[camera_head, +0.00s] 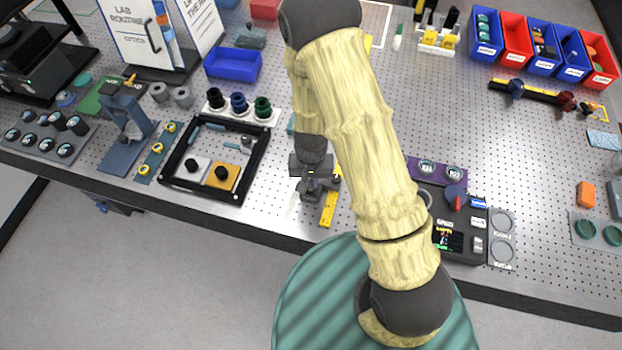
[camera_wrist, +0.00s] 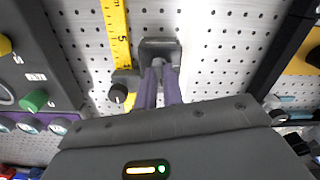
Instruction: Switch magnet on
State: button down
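A small grey base block (camera_wrist: 174,47) stands on the perforated table in the wrist view, beyond my fingertips. A round black knob (camera_wrist: 118,92) sits on a grey part to its left, beside a yellow ruler (camera_wrist: 115,30). I take these grey parts to be the magnet, but no on/off marking is legible. In the head view, the grey fixture (camera_head: 313,183) is under my arm's end and partly hidden. My gripper (camera_wrist: 160,68) points at the block, its two purple fingers close together. The fingertips overlap the block in view; contact cannot be told. The black knob is outside the fingers.
A black square frame (camera_head: 258,165) with small parts lies to the left. A dark control box with a screen (camera_head: 447,240) stands to the right. The ruler (camera_head: 329,208) lies beside the fixture. Perforated table between them is mostly bare, with its front edge close by.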

aim_at(311, 183)
jog(key=shift+m, duration=1.5)
jog(key=c, duration=1.5)
grip_release()
jog(key=shift+r, duration=0.15)
notch_tip(311, 183, up, 17)
jog(key=shift+r, duration=0.1)
